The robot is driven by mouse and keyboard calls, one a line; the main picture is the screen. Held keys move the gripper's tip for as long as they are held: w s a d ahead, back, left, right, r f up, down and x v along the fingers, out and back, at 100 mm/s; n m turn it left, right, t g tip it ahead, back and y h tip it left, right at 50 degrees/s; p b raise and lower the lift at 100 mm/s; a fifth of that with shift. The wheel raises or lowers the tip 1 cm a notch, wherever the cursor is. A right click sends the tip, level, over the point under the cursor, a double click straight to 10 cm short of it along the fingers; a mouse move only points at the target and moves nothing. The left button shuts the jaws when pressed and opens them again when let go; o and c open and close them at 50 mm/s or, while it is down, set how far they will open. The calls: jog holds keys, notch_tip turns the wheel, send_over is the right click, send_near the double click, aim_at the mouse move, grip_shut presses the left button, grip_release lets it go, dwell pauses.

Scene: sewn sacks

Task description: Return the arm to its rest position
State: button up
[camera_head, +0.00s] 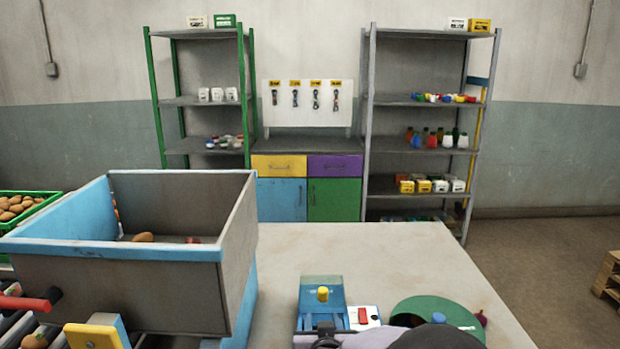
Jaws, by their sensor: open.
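My gripper's fingers do not show in this view. Dark and grey rounded shapes cut off by the bottom edge, right of centre, look like part of my arm, but I cannot tell for sure. They cover part of a green round piece (463,316) on the table. No sack can be made out.
The pale table (340,250) is clear in its middle. A blue device (318,290) with a yellow knob stands at its front. A large grey and blue hopper (125,285) stands left, beside a green crate (45,198) of potatoes. Shelves (415,155) and cabinets (333,200) line the back.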

jog(key=s+d+n+g+p, duration=0.1)
jog(key=s+d+g, duration=0.1)
jog(key=s, duration=0.3)
jog(key=s+d+f+g+p, duration=0.1)
jog(key=s+d+g, duration=0.2)
jog(key=s, duration=0.3)
jog(key=s+d+n+g+p, duration=0.1)
jog(key=s+d+g+p, duration=0.1)
jog(key=s, duration=0.3)
jog(key=shift+s+d+f+n+g, duration=0.15)
jog(key=shift+s+d+n+g, duration=0.2)
jog(key=shift+d, duration=0.2)
jog(key=s+d+f+m+g+b, duration=0.1)
jog(key=s+d+f+g+b, duration=0.1)
jog(key=s, duration=0.5)
jog(key=s+d+f+m+g+b, duration=0.1)
jog(key=s+f+m+g+b, duration=0.1)
jog(key=s, duration=0.5)
notch_tip(320, 180, down, 2)
jog(key=shift+d+f+g, duration=0.25)
jog(key=shift+d+g, duration=0.15)
jog(key=shift+g, duration=0.45)
